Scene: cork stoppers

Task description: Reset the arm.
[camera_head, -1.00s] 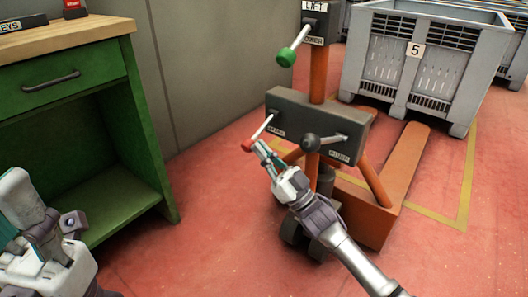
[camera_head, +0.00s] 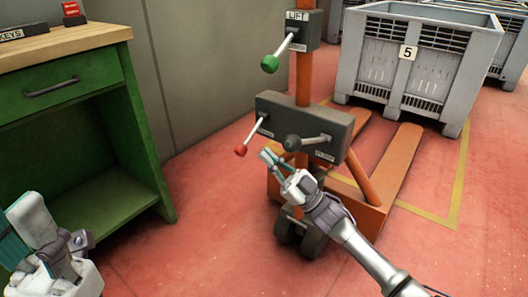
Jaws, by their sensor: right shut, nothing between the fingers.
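My right gripper (camera_head: 268,157) is shut and empty. It is in the middle of the head view, in front of the grey control box (camera_head: 300,112) of an orange lift truck. Its tips are to the lower right of the red-knobbed lever (camera_head: 240,151), with a gap between them. A lever with a black knob (camera_head: 292,142) and one with a green knob (camera_head: 269,63) stick out of the truck. White and teal parts of my left arm show at the lower left; its fingertips cannot be made out.
A green workbench (camera_head: 150,170) with a wooden top stands at the left. A grey wall is behind the bench. The red floor in front of the truck is clear.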

